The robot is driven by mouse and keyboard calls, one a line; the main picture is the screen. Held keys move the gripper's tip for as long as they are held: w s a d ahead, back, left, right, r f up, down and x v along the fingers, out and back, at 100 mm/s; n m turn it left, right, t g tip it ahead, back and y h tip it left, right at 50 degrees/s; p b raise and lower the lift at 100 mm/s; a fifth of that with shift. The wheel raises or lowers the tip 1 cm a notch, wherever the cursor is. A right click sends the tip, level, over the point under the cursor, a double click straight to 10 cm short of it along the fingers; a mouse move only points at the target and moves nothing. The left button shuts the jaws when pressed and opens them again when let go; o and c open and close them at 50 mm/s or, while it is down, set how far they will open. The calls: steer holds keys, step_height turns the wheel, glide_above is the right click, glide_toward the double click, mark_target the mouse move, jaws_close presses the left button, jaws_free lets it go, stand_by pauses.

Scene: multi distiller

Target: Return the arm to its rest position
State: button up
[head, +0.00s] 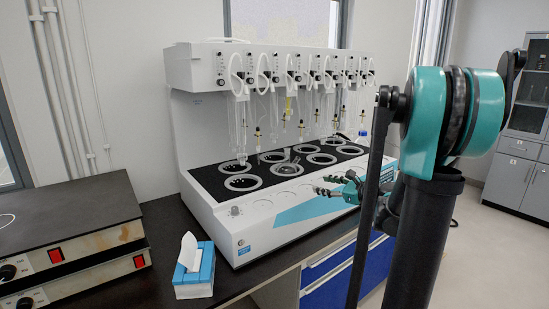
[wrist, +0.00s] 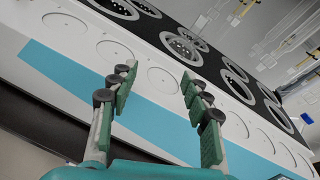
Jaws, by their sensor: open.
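My gripper (head: 336,186) is open and empty in front of the distiller (head: 270,215), by the right part of its front panel. In the wrist view my gripper (wrist: 158,82) shows its two fingers spread apart, with nothing between them. Behind the fingers are the distiller's white front ledge with shallow round recesses and its blue stripe (wrist: 85,95). My arm's dark links and teal joint stand at the right of the head view and hide part of the distiller's right side.
A tissue box (head: 194,272) stands on the dark bench (head: 165,225) before the distiller. Stacked hot plates (head: 70,232) are at the left. Glassware (head: 240,125) hangs over the black heating wells. Blue drawers (head: 330,285) are below the bench. A grey cabinet (head: 510,185) is at the far right.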

steer(key=s+a+f+n+g+h, duration=0.2)
steer(key=s+a+f+n+g, duration=0.1)
steer(key=s+f+n, duration=0.4)
steer(key=s+a+f+n+g+h, duration=0.25)
steer(key=s+f+n, duration=0.3)
steer(key=s, duration=0.35)
steer(key=s+d+f+n+g+h, duration=0.1)
steer(key=s+d+f+n+h, duration=0.2)
steer(key=s+n, duration=0.3)
steer(key=s+d+f+n+g+h, duration=0.1)
steer(key=s+d+f+n+h, duration=0.2)
steer(key=s+f+n, duration=0.1)
steer(key=s+n, duration=0.1)
steer(key=s, duration=0.1)
steer(key=shift+s+d+n, duration=0.25)
steer(key=shift+s+n, duration=0.1)
